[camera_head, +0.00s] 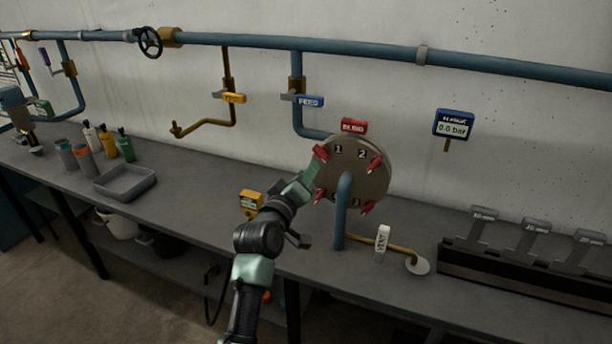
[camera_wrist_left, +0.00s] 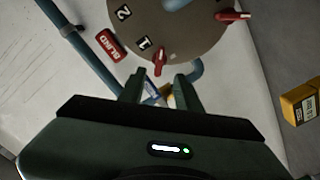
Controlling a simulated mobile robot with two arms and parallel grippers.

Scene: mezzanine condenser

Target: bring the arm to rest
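My left arm reaches up from the bottom middle of the head view. Its gripper (camera_head: 312,172) is at the left edge of a round grey plate (camera_head: 376,180) with red levers and numbered tags. In the left wrist view the two fingers (camera_wrist_left: 160,88) stand apart with nothing held between them. A red lever (camera_wrist_left: 158,62) beside the tag 1 lies just beyond the fingertips; I cannot tell whether they touch it. My right gripper is not in view.
A blue upright pipe (camera_head: 343,210) stands before the plate. A yellow box (camera_head: 250,202) sits on the bench beside my arm. A white-tagged valve (camera_head: 382,238) is to the right. A grey tray (camera_head: 126,184) and several bottles stand left. The bench between tray and yellow box is clear.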

